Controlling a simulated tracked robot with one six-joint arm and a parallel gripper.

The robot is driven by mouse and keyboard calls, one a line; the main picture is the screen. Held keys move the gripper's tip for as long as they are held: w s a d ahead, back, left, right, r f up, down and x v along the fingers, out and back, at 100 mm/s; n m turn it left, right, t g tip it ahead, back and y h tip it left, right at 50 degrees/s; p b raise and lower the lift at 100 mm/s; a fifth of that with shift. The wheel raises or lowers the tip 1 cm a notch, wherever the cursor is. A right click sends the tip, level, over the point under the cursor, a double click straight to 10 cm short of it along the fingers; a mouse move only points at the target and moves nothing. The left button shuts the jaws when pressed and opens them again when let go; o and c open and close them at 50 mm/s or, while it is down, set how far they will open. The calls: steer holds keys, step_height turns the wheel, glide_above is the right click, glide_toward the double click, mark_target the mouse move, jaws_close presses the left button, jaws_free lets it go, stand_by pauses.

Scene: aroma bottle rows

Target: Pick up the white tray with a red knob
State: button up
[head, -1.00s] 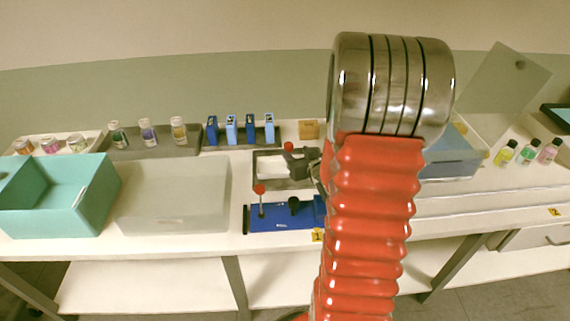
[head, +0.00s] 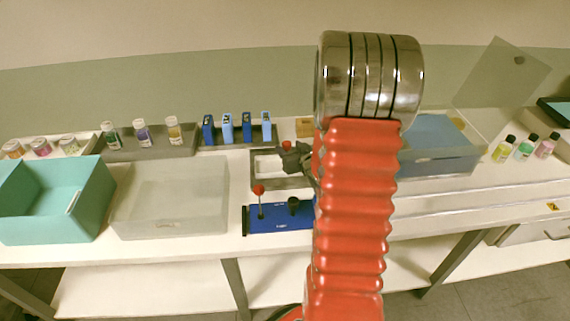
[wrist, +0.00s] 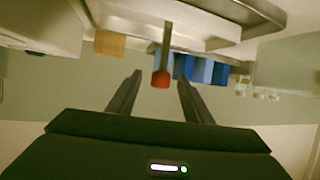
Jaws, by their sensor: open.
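The white tray (head: 253,168) sits on the bench in the middle of the head view, pale inside with a grey rim. Its red knob (head: 287,145) stands at its back side, partly behind my gripper (head: 296,157). In the wrist view, which is upside down, the red knob (wrist: 160,80) hangs on a thin grey stem between my two spread fingers (wrist: 159,78), apart from both. The tray (wrist: 215,42) lies beyond it at the top. My gripper is open and empty; my arm hides the tray's right part in the head view.
A blue base (head: 280,217) with another red ball (head: 259,190) and a black knob stands in front. Blue boxes (head: 228,127) stand in a rack behind. A teal bin (head: 95,200) and a translucent bin (head: 170,200) are left, a blue-grey bin (head: 440,150) right.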

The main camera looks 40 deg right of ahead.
steer(key=shift+c, duration=0.4)
steer(key=shift+a, duration=0.1)
jaws_close()
stand_by(0.4)
